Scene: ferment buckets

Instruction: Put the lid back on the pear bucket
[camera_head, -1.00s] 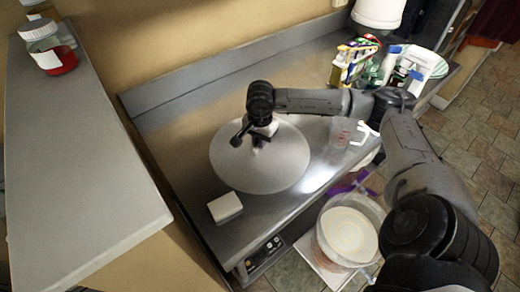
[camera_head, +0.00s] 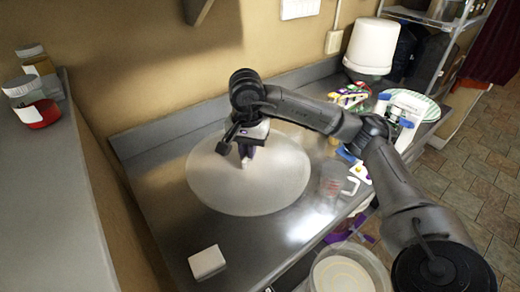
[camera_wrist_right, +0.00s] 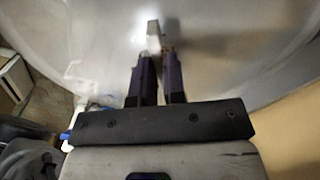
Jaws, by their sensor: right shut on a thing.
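The lid is a large, round, translucent greyish disc (camera_head: 215,180) over the metal counter in the head view. My right gripper (camera_head: 246,160) is above its middle, shut on the lid's small upright handle. In the right wrist view, the two purple-grey fingers (camera_wrist_right: 158,65) are close together at the pale handle (camera_wrist_right: 153,36), and the lid (camera_wrist_right: 235,45) fills much of the background. An open, clear bucket (camera_head: 385,268) with cream-coloured contents is at the bottom right, cut off by the frame. I see no label showing that it holds pears. My left gripper is not in view.
A white block (camera_head: 207,262) lies on the counter's front left. A clear measuring jug (camera_head: 333,182) stands right of the lid. A white bucket (camera_head: 372,45) and several bottles and boxes are at the back right. Jars (camera_head: 32,103) stand on the left ledge.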

